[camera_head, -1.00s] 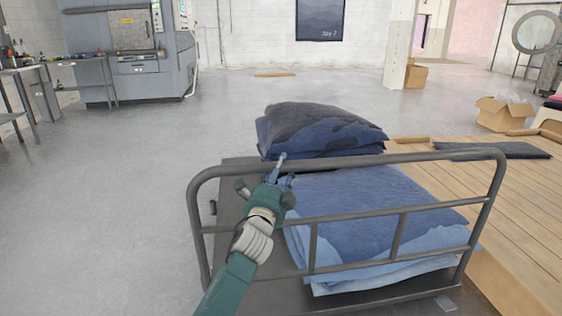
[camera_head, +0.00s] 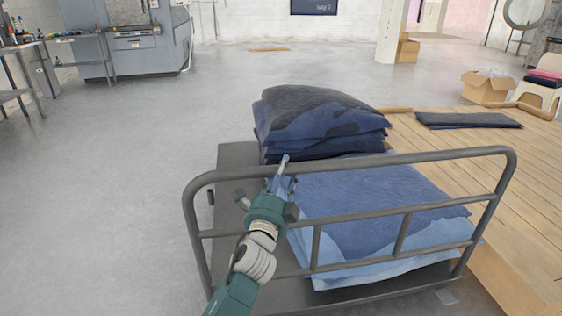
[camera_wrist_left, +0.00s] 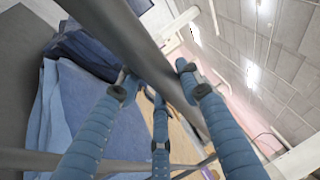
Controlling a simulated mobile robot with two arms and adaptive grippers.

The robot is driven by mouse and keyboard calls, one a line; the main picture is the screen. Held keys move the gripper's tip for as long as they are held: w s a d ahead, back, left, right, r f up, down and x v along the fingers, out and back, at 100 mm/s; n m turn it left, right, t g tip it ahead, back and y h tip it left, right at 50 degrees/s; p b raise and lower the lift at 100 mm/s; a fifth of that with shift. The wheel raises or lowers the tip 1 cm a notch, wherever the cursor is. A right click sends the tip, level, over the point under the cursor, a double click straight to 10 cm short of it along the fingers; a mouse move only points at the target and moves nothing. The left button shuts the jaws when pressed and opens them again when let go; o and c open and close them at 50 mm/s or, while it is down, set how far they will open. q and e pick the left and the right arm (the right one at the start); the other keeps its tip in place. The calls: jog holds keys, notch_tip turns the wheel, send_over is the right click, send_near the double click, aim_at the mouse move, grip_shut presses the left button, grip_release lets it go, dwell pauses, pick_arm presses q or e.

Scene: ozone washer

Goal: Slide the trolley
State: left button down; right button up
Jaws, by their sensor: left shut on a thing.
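The trolley (camera_head: 235,156) is a dark grey flat platform with a tubular metal handle frame (camera_head: 420,156) at its near end. It carries stacks of folded blue fabric (camera_head: 375,195), with a taller dark blue pile (camera_head: 315,118) at its far end. My left gripper (camera_head: 281,176) is at the left part of the handle's top rail. In the left wrist view its blue fingers (camera_wrist_left: 150,85) close around the grey rail (camera_wrist_left: 135,40). My right gripper is in neither view.
A wooden platform (camera_head: 525,170) stands close along the trolley's right side, with a folded dark cloth (camera_head: 468,120) on it. A cardboard box (camera_head: 486,87) and a chair (camera_head: 545,85) are beyond it. Grey floor (camera_head: 110,180) is open to the left and ahead. A large grey machine (camera_head: 125,40) stands at the back left.

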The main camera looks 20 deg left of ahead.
pick_arm(q)
jog(key=shift+s+d, duration=0.4)
jog(key=shift+s, duration=0.25)
jog(key=shift+s+d, duration=0.4)
jog(key=shift+s, duration=0.25)
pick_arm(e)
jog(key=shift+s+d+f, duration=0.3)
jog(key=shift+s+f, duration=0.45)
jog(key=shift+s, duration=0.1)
pick_arm(q)
jog(key=c, duration=1.1)
grip_release()
jog(key=shift+s, duration=0.15)
jog(key=v, duration=1.1)
jog(key=shift+s, duration=0.3)
jog(key=shift+f, duration=0.1)
